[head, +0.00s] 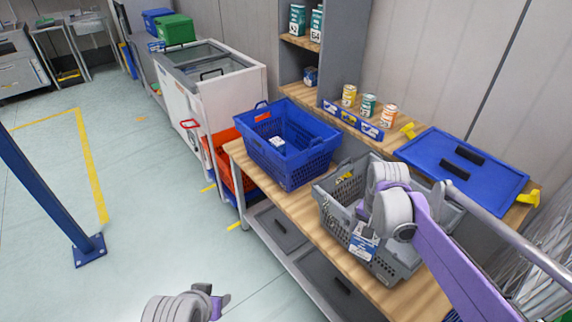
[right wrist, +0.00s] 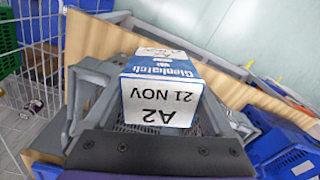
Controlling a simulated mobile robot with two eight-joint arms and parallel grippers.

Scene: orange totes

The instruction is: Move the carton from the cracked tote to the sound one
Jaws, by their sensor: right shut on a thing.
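A blue and white carton marked A2 21 NOV (right wrist: 160,100) is held in my right gripper (head: 364,212), which is shut on it. In the head view the carton (head: 363,246) shows below the gripper, against the near wall of a grey tote (head: 398,268). In the right wrist view the grey tote (right wrist: 88,80) lies behind and below the carton. A blue tote (head: 290,165) stands to the left on the bench, with a small white item inside. I cannot make out a crack in either tote. My left gripper (head: 221,302) is at the bottom edge, its jaws unclear.
The wooden bench (head: 300,205) carries both totes. Behind them are several small cans (head: 368,105) on a ledge and a blue lid-like panel (head: 465,165). A red tote (head: 222,160) sits left of the bench. A blue post (head: 50,200) stands on the open floor.

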